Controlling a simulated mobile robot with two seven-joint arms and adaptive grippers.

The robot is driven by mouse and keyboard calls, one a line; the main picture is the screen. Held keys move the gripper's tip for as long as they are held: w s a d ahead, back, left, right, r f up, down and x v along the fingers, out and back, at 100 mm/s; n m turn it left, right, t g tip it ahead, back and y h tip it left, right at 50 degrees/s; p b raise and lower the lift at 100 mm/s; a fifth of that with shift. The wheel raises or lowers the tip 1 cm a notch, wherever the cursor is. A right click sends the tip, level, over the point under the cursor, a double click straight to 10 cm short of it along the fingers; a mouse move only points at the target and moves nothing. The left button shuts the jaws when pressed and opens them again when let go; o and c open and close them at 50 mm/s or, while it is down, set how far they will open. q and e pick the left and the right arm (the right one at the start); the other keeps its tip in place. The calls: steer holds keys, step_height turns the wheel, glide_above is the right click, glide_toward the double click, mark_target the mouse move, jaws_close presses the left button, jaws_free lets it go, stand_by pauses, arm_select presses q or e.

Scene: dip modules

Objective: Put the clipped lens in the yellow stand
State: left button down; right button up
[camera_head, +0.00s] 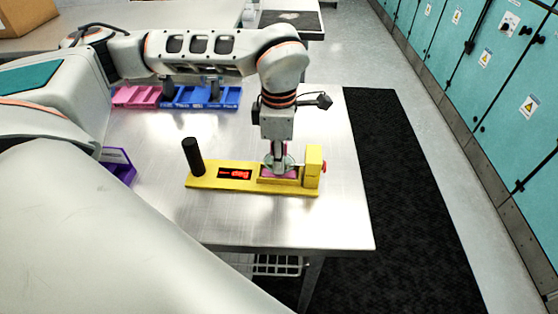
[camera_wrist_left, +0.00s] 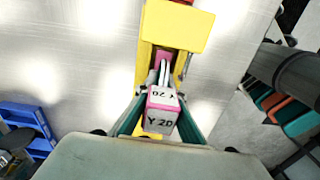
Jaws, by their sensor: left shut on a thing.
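The yellow stand (camera_head: 215,182) lies on the steel table, with a black post at its left end, a red-lit display in the middle and a raised yellow block at its right end. My left gripper (camera_head: 279,168) points down at the recess beside that block. It is shut on the clipped lens (camera_wrist_left: 163,110), whose pink and grey clip reads "Y 20". In the left wrist view the yellow stand (camera_wrist_left: 178,25) is right beyond and below the clip. The clip appears at or in the recess; whether it touches the bottom is hidden. My right gripper is out of view.
Pink (camera_head: 137,96) and blue bins (camera_head: 205,97) stand at the table's back. A purple holder (camera_head: 120,166) is at the left, partly behind my arm. The table (camera_head: 235,225) is clear in front of the stand and to its right. Teal cabinets (camera_head: 490,75) line the right side.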

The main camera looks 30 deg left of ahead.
arm_select(q)
steer(key=shift+f, duration=0.2)
steer(key=shift+f, duration=0.1)
steer(key=shift+f, duration=0.1)
steer(key=c, duration=2.1)
jaws_free()
steer(key=shift+c, duration=0.2)
step_height(320, 180, up, 12)
steer(key=shift+r, duration=0.25)
